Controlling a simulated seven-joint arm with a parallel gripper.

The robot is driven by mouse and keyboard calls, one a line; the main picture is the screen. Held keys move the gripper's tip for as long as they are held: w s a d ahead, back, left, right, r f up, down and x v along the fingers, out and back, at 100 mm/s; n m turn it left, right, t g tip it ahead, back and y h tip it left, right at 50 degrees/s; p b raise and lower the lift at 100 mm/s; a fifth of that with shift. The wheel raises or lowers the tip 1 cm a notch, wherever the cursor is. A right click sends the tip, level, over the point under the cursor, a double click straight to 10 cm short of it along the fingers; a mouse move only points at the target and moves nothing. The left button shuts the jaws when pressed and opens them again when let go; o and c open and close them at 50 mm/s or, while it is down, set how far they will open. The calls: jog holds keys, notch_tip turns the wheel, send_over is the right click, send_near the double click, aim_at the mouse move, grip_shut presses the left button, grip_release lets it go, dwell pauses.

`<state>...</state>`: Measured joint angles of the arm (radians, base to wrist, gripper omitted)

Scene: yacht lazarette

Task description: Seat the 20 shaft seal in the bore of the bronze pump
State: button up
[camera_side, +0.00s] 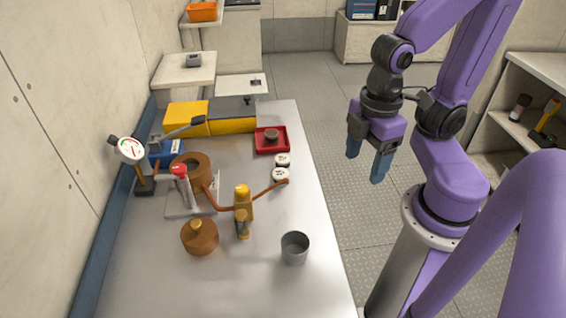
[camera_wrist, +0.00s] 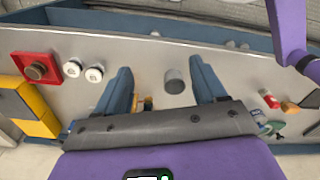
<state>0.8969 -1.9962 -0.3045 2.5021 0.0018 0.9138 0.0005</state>
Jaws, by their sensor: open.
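Two small white round pieces with dark marks, likely the labelled seals, lie on the bench: a far one (camera_side: 282,159) and a near one (camera_side: 280,175). They also show in the wrist view, left one (camera_wrist: 72,68) and right one (camera_wrist: 94,74). Their numbers are too small to read. A bronze ring-shaped body, likely the pump (camera_side: 190,163), stands on a grey plate at the bench's left. I cannot see into its bore clearly. My gripper (camera_side: 367,165) is open and empty, fingers down, right of the bench edge in the side view; its fingers also show in the wrist view (camera_wrist: 160,66).
A red tray (camera_side: 262,148) holds a dark brown ring. A grey cup (camera_side: 304,252), a rounded bronze piece (camera_side: 199,240) and a brass fitting (camera_side: 243,206) with a copper pipe stand nearer. A gauge (camera_side: 128,150) and red-topped handle rise at left. Yellow boxes (camera_side: 186,117) stand behind.

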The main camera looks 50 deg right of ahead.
jog(key=shift+o, duration=0.5)
jog(key=m+t+h, duration=0.2)
jog(key=m+h, duration=0.3)
jog(key=m, duration=2.1)
send_over(283, 158)
jog(key=s+a, duration=0.3)
jog(key=a, duration=0.4)
jog(key=shift+y, duration=0.3)
jog(key=x, duration=1.8)
jog(key=shift+s+d, duration=0.15)
jog(key=shift+s, duration=0.2)
jog(key=c, duration=1.2)
